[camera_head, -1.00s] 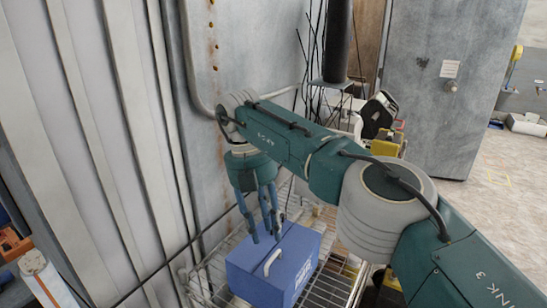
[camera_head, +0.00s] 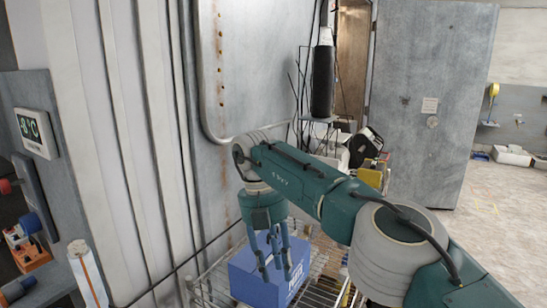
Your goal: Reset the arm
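My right arm comes in from the lower right and bends down at its wrist. My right gripper (camera_head: 276,272) hangs with its fingers pointing down and spread apart, with nothing seen between them. Behind the fingers in the picture is a blue box (camera_head: 243,271) on a wire rack. The fingers cover part of the box; I cannot tell whether they touch it. The box's pale handle is not clearly visible. My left gripper is not in view.
The wire rack (camera_head: 328,285) stands against the metal wall. A temperature display (camera_head: 35,133) is on the left. A dark cylinder (camera_head: 323,80) stands behind the arm.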

